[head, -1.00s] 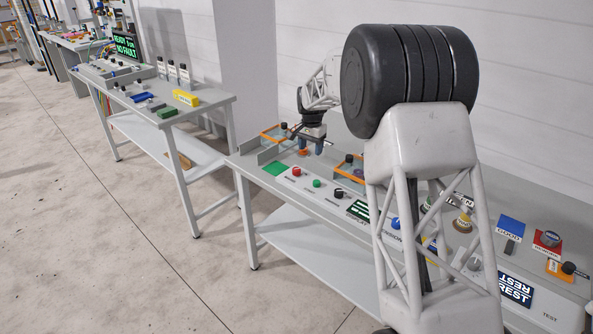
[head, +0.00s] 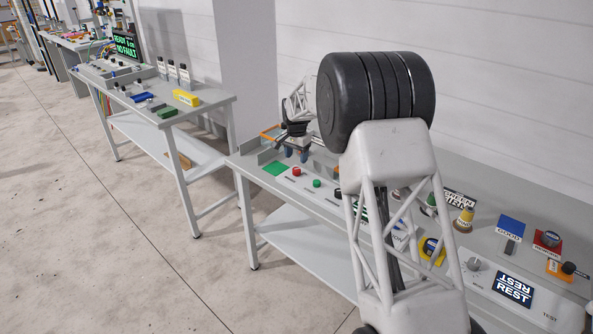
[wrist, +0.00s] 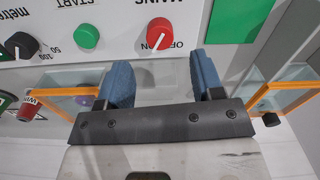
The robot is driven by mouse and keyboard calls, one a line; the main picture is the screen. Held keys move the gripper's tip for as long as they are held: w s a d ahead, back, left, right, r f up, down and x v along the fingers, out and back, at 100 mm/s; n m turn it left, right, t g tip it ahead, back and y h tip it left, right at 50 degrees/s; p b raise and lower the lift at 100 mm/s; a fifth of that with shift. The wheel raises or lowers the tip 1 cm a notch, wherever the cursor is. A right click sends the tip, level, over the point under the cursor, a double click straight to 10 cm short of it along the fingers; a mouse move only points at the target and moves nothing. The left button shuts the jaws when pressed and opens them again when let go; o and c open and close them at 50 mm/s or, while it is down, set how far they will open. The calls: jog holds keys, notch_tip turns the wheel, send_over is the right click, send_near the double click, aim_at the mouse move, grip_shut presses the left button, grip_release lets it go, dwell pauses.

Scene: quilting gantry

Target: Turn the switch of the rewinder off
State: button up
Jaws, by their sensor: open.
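The red rotary switch (wrist: 160,35), under the word MAINS, is on the white front panel (wrist: 120,25). Its white pointer line is slanted, and lettering beside it appears upside down and partly hidden. The switch also shows in the head view (head: 297,171). My gripper (wrist: 161,72) is open and empty, its two blue fingertips standing apart just short of the switch, one on each side of its line. In the head view my gripper (head: 297,156) hangs just above and behind the switch, apart from it as far as I can tell.
Beside the switch are a green START button (wrist: 86,36), a black metres dial (wrist: 20,45) and a green patch (wrist: 238,18). Orange-framed clear guards (wrist: 290,97) flank my fingers.

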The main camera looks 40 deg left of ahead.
aim_at(296, 169)
jog(key=shift+f, duration=3.35)
jog(key=c, duration=0.9)
